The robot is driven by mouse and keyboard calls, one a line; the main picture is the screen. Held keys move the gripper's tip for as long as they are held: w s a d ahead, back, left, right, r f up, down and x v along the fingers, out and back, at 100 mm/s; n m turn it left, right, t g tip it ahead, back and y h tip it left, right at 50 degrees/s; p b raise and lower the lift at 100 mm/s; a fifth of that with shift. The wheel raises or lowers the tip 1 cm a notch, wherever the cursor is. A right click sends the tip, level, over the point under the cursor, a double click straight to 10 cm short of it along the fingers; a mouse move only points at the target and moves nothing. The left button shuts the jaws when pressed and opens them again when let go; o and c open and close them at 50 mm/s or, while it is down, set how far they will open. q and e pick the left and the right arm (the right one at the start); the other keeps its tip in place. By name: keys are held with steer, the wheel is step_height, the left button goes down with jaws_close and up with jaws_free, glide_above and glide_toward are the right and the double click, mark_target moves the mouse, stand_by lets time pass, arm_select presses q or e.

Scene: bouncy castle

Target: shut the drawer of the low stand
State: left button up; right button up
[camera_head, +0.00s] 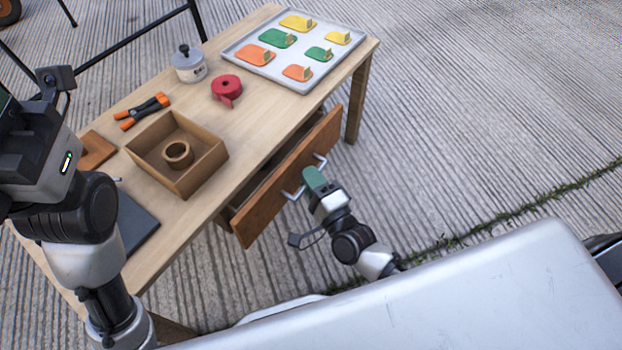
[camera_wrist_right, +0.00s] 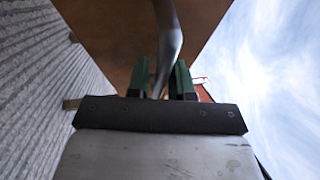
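The low stand is a light wooden table (camera_head: 245,130) with its wooden drawer (camera_head: 285,180) pulled out on the side facing me. The drawer front carries a silver bar handle (camera_head: 294,193), whose middle is hidden behind my right gripper. My right gripper (camera_head: 314,180), with green fingers, is at the handle. In the right wrist view, the handle (camera_wrist_right: 168,40) runs between the close-set fingers (camera_wrist_right: 160,82), which are shut on it. The brown drawer front (camera_wrist_right: 110,35) lies beyond. My left arm is above the table's left end; its fingers are not clearly visible.
On the table are a wooden box (camera_head: 205,160) with a ring-shaped piece inside, a red tape dispenser (camera_head: 227,88), a grey-lidded pot (camera_head: 188,65), orange-handled pliers (camera_head: 143,110) and a tray (camera_head: 320,80) of coloured pieces. Ribbed concrete (camera_head: 480,120) at the right is clear.

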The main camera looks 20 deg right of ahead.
mark_target(297, 173)
steer(key=shift+c, duration=0.3)
jaws_close()
steer(key=shift+w, duration=0.1)
steer(key=w+a, duration=0.2)
steer(key=w, duration=0.1)
steer(key=shift+a, duration=0.1)
steer(key=shift+s, duration=0.1)
steer(key=shift+o, duration=0.3)
jaws_free()
steer(key=shift+a, duration=0.1)
